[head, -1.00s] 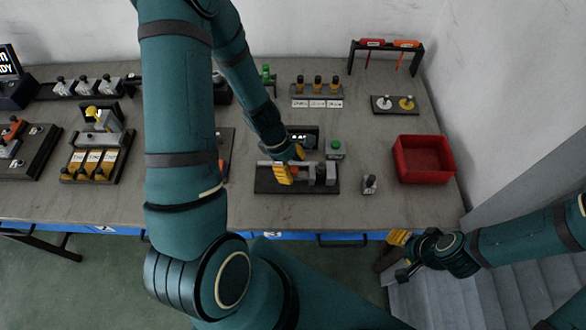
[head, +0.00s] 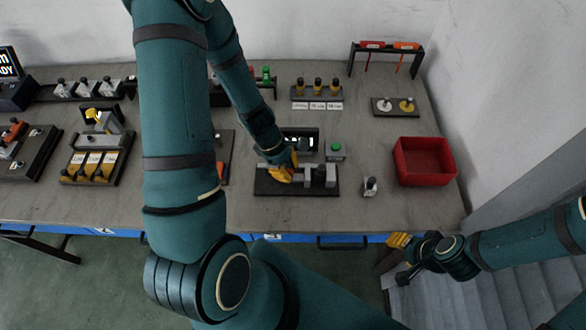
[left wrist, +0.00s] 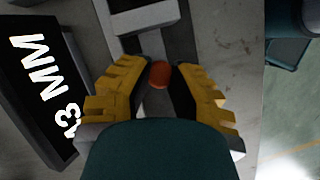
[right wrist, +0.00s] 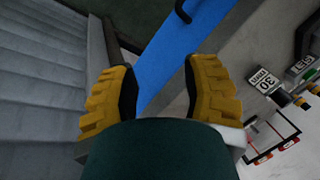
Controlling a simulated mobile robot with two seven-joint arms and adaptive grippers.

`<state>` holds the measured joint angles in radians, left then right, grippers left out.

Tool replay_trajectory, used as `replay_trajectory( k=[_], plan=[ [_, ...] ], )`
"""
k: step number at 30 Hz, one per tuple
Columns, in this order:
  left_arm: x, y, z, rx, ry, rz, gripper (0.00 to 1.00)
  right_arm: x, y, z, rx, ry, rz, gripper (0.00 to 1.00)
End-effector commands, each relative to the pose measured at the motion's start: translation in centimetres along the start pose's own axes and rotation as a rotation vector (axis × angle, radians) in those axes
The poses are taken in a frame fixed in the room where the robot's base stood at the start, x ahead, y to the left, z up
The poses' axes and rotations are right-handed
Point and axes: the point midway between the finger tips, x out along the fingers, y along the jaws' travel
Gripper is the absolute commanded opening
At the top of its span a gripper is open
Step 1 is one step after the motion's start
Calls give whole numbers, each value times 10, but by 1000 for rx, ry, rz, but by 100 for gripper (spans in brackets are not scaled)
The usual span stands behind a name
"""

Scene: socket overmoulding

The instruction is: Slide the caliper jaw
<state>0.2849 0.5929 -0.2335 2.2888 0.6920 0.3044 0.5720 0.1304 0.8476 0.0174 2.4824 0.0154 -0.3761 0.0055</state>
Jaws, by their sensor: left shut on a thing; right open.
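The caliper fixture, a dark base (head: 262,187) with a grey beam and upright grey blocks (head: 318,178), sits near the front of the table. My left gripper (head: 281,175) is over its left part. In the left wrist view, its yellow fingers (left wrist: 158,66) are shut around an orange-red knob (left wrist: 159,76) on the caliper jaw; the contact itself is partly hidden. A light grey block (left wrist: 145,18) stands further along the beam. A display (left wrist: 28,85) beside it reads about 13 MM. My right gripper (head: 399,240) is open and empty off the table's front edge.
A green button box (head: 336,150) stands behind the fixture and a small grey block with a black knob (head: 370,187) to its right. A red bin (head: 423,161) is at the right. Other fixtures (head: 93,160) fill the left side. The front strip of table is clear.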

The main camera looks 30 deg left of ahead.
Motion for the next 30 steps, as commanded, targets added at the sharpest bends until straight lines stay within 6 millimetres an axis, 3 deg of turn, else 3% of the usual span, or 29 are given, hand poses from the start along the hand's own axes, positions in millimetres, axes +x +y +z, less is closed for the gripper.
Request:
replay_trajectory(
  k=[3, 11, 12, 14, 15, 25, 30],
  plan=[
    [-5, -8, -16, -6, 2, 1, 0, 3, 1, 0, 0, 0, 1, 47],
    [-6, -9, -18, -6, 4, -2, 0, 3, 1, 0, 0, 0, 1, 47],
    [-6, -9, -18, -6, 4, -2, 31, 3, 1, 0, 0, 0, 1, 47],
    [-6, -9, -18, -5, 4, -1, 52, 3, 1, 0, 0, 0, 1, 47],
    [-6, -9, -18, -5, 4, -1, 56, 3, 1, 0, 0, 0, 1, 47],
    [-8, -8, -17, -2, 2, 1, 56, 2, 1, 0, 0, 0, 1, 47],
    [-27, -6, -16, 1, 4, 4, 56, 2, 1, 0, 0, 0, 1, 47]
  ],
)
